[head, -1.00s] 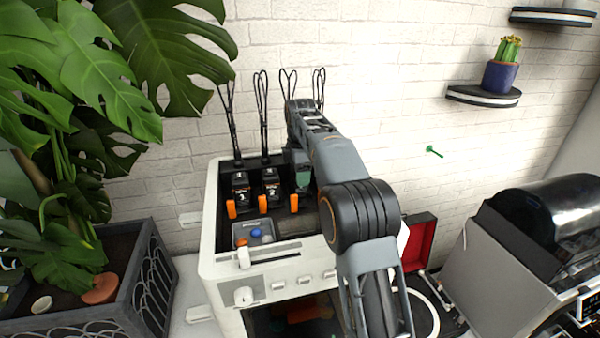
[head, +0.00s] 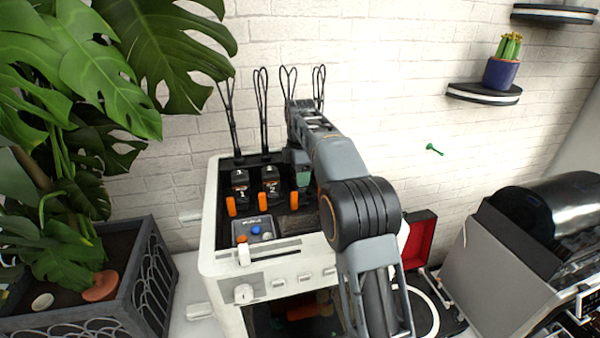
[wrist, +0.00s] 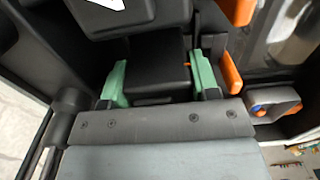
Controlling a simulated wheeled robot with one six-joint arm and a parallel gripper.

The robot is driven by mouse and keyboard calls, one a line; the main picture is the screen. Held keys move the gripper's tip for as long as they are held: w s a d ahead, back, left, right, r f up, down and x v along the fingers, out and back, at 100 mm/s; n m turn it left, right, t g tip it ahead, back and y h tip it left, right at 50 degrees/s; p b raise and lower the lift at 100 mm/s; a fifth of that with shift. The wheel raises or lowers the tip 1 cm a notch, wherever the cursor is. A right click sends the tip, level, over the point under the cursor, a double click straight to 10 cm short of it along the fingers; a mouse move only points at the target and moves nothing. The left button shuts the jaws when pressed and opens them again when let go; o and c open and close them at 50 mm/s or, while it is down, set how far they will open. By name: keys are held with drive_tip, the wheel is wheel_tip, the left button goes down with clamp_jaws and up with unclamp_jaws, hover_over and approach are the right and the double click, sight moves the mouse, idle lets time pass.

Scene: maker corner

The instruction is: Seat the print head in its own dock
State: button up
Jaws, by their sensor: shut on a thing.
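My gripper (wrist: 160,80) has green fingertips, which are shut on a black print head (wrist: 157,62) between them in the wrist view. In the head view my gripper (head: 301,168) is over the back of the white printer (head: 208,235), to the right of two docked black print heads (head: 240,184) and (head: 269,182). Orange levers (head: 231,207), (head: 264,203) and (head: 294,200) stand in front of the docks. An orange lever (wrist: 231,72) also shows beside the held head in the wrist view. My arm hides the held head and its dock in the head view; how deep it sits cannot be told.
Black looped cables (head: 262,110) rise behind the printer. A small grey tray (head: 250,235) with blue and orange knobs lies on its front left top. A large leafy plant (head: 100,70) stands at left. A red-lined open box (head: 420,240) and a grey machine (head: 500,260) are at right.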

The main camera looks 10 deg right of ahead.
idle(0.3)
drive_tip(key=o, duration=1.1)
